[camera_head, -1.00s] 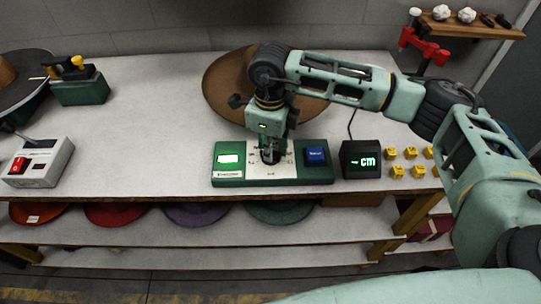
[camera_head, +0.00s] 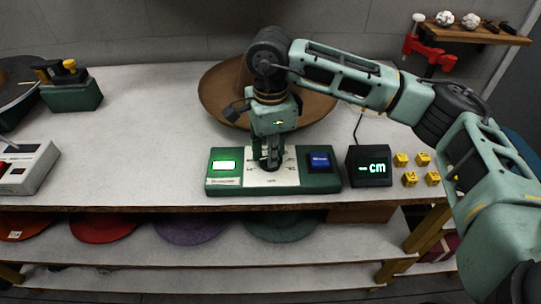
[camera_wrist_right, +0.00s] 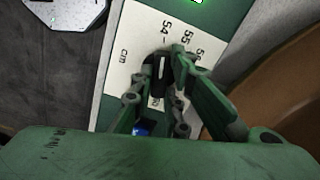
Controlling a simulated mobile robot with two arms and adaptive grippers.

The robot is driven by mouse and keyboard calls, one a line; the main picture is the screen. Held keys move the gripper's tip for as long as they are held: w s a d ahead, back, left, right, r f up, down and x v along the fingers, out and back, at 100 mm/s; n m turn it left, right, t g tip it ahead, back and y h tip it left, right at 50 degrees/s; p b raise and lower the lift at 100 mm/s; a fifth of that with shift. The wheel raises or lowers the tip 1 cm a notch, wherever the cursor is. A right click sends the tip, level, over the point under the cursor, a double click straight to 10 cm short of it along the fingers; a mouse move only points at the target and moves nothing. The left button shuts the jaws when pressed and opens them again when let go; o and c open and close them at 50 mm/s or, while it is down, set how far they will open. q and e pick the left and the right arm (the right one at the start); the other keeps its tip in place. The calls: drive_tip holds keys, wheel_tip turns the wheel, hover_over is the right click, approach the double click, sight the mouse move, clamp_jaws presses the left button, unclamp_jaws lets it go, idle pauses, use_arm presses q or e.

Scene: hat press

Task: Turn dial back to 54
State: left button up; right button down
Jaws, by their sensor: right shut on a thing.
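The dial is a dark knob (camera_wrist_right: 161,66) with a white pointer line, on the white plate (camera_wrist_right: 139,48) of a green control panel (camera_head: 226,187). The right wrist view shows the printed marks 54, 55 and 56 around it, and "cm" on the near side. My right gripper (camera_head: 271,160) comes down from above and is shut on the knob; its fingers also show in the right wrist view (camera_wrist_right: 170,72). They hide part of the knob and scale, so the exact setting is unclear. My left gripper is not in view.
The panel has a lit green button (camera_head: 224,165) and a blue button (camera_head: 320,160). A black display (camera_head: 371,166) reads "- cm". Several yellow blocks (camera_head: 410,179) lie at its right. A brown hat (camera_head: 214,90) is behind my right arm. The table's left middle is clear.

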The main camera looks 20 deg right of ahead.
drive_tip(key=shift+w+r, duration=0.1)
idle(0.3)
drive_tip(key=c, duration=1.7)
unclamp_jaws()
wheel_tip(320, 180, up, 12)
drive_tip(key=shift+f, duration=0.1)
